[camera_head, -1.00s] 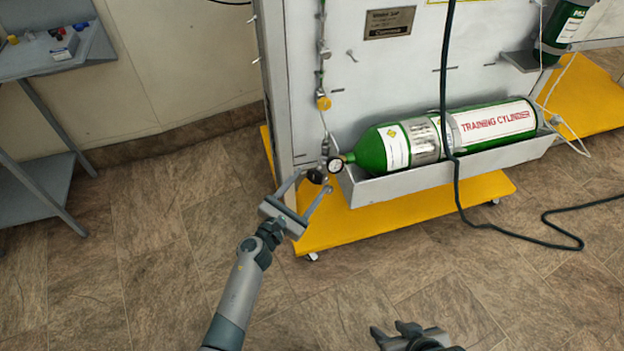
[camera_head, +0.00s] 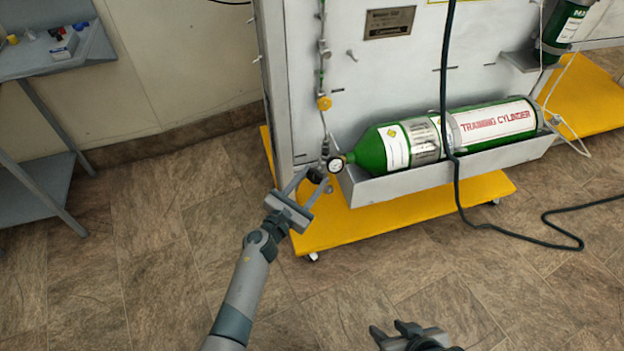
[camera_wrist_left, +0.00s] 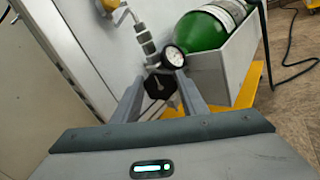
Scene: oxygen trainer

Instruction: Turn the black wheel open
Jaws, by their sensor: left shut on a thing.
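The black wheel (camera_wrist_left: 159,86) shows in the left wrist view at the bottom of the regulator, just left of the round white gauge (camera_wrist_left: 174,57). In the head view the wheel (camera_head: 316,176) is small and partly covered by my fingers. My left gripper (camera_head: 312,180) is shut on the wheel, with one finger on each side of it; its fingers also show in the left wrist view (camera_wrist_left: 159,95). The green training cylinder (camera_head: 372,151) lies in a grey tray to the right of the gauge. My right gripper (camera_head: 392,333) is at the bottom edge, partly cut off, away from everything.
The grey tray (camera_head: 400,185) and yellow base (camera_head: 440,205) stand right of my left gripper. A black hose (camera_head: 456,185) hangs in front of the cylinder and runs over the floor. A grey side table (camera_head: 35,70) stands at far left. The floor in front is clear.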

